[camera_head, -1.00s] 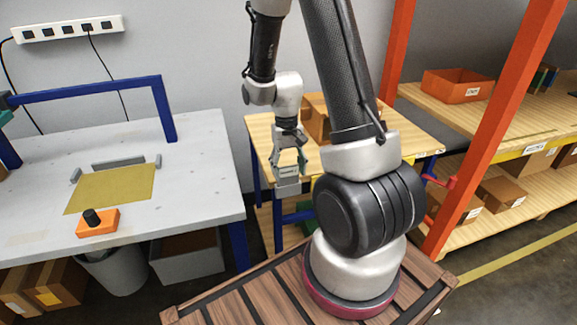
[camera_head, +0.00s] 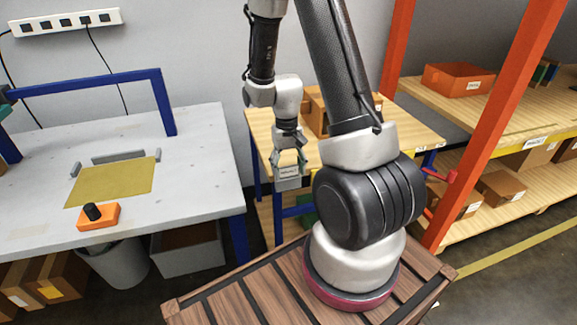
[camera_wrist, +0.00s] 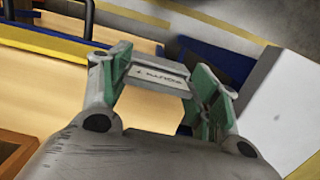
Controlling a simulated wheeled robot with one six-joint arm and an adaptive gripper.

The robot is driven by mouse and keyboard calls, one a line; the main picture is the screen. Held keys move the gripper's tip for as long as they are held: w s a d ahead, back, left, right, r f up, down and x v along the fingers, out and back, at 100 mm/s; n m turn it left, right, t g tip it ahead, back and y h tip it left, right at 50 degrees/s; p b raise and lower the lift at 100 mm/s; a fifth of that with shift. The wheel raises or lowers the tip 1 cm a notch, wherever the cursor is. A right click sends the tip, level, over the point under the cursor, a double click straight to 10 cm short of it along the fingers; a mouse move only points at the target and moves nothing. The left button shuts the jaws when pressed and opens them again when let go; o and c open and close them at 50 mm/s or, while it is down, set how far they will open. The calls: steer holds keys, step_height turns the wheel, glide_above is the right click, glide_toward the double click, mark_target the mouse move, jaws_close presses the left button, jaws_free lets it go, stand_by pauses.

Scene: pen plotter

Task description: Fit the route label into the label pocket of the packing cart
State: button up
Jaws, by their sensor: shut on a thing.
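My gripper (camera_head: 289,170) hangs in front of the near edge of the light wooden table with blue legs (camera_head: 262,133). It is shut on the route label (camera_wrist: 158,74), a pale grey plate with dark lettering, held between two green finger pads in the wrist view. The label also shows as a small light plate between the fingers in the head view (camera_head: 289,172). Its lower part looks plain grey. I cannot make out the label pocket, nor tell whether the label touches anything beyond the fingers. The wooden top may belong to the packing cart; the view does not settle it.
A grey workbench (camera_head: 203,180) with a yellow mat (camera_head: 115,183) and orange block (camera_head: 99,217) stands left. Cardboard boxes (camera_head: 315,105) stand on the wooden table. An orange-posted shelf (camera_head: 470,150) stands right. Grey bins (camera_head: 190,253) sit under the bench.

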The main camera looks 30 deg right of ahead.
steer(key=shift+f, duration=0.15)
steer(key=o, duration=1)
step_height(320, 180, up, 12)
steer(key=w, duration=0.1)
steer(key=shift+w+d, duration=0.15)
steer(key=shift+d, duration=0.05)
